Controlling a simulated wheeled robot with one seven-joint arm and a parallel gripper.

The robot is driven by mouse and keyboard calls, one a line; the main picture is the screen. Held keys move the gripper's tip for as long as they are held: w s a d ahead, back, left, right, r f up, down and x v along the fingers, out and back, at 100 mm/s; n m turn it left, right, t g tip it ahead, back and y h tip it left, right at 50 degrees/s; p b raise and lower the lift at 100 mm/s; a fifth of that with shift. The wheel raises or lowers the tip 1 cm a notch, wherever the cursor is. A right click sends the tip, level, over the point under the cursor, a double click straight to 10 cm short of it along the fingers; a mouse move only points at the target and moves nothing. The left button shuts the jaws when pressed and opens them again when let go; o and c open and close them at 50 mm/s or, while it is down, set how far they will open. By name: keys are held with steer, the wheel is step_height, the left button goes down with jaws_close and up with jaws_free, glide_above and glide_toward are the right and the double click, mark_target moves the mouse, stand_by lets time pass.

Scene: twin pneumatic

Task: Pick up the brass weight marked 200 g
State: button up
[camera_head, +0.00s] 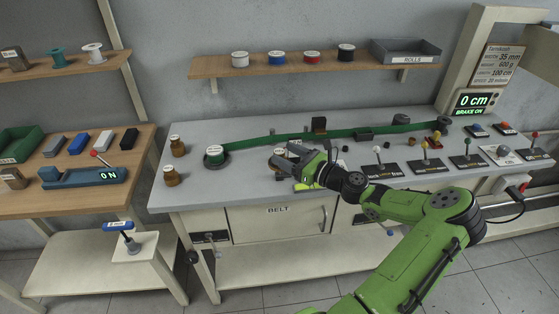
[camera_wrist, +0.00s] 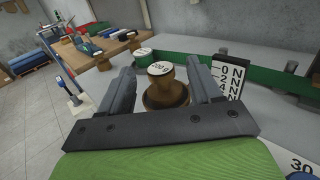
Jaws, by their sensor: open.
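The brass weight marked 200 g (camera_wrist: 166,92) stands upright, a dark gold knob shape with a pale labelled top. In the wrist view it shows between the two grey fingers of my gripper (camera_wrist: 164,72), with a gap on each side. Its lower part is partly hidden by the gripper's dark crossbar. In the head view my gripper (camera_head: 288,158) is low over the front middle of the grey bench (camera_head: 250,188). The fingers are open and hold nothing.
Two other brass weights (camera_head: 173,178) (camera_head: 175,146) stand at the bench's left end. A scale card (camera_wrist: 231,80) stands close right of the fingers. Several levers (camera_head: 424,150) line the right.

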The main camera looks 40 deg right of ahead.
mark_target(284, 154)
steer(key=w, duration=0.3)
steer(key=shift+w+a+f, duration=0.1)
steer(key=shift+a, duration=0.2)
steer(key=shift+c, duration=0.3)
